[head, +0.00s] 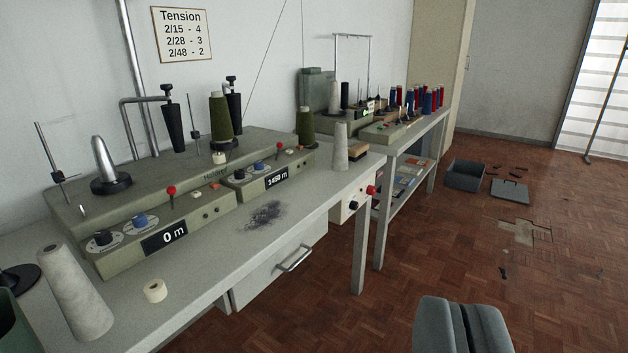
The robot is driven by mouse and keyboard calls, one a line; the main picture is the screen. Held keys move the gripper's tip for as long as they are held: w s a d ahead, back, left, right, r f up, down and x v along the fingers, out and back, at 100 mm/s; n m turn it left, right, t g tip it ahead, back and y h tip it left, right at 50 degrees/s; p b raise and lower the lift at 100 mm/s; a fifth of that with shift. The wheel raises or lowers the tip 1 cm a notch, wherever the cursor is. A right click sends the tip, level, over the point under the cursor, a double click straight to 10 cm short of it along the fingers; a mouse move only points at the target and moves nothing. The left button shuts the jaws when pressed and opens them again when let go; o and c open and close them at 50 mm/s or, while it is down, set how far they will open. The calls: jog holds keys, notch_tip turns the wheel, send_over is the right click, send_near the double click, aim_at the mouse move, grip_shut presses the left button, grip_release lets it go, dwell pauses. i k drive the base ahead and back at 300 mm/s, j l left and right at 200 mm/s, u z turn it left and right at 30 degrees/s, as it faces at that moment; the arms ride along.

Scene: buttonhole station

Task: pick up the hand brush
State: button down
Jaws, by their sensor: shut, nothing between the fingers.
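What looks like the hand brush (355,150), with a tan top and a dark underside, lies on the grey bench near its far right end. It sits just behind a pale grey thread cone (341,148), which partly hides it. My gripper (461,306) shows at the bottom right, its two grey fingers shut together and empty. It is over the floor side of the bench, well nearer to the camera than the brush and apart from it.
The bench (222,262) carries a winder (165,200), dark fluff (263,215), a small pale roll (155,291) and a large cone (75,290). A second table (395,150) stands beyond. A grey bin (464,175) and loose parts lie on the floor. Floor at right is mostly free.

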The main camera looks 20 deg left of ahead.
aim_at(356, 152)
jog(key=i+u, duration=0.1)
jog(key=i, duration=0.4)
jog(key=i+l+u, duration=0.1)
jog(key=i, duration=0.4)
jog(key=i+l+u, duration=0.15)
jog(key=i, duration=0.35)
jog(key=i+l+u, duration=0.1)
jog(key=i+l, duration=0.2)
jog(key=i, duration=0.2)
jog(key=i+l+u, duration=0.1)
jog(key=i+l, duration=0.15)
jog(key=i, duration=0.25)
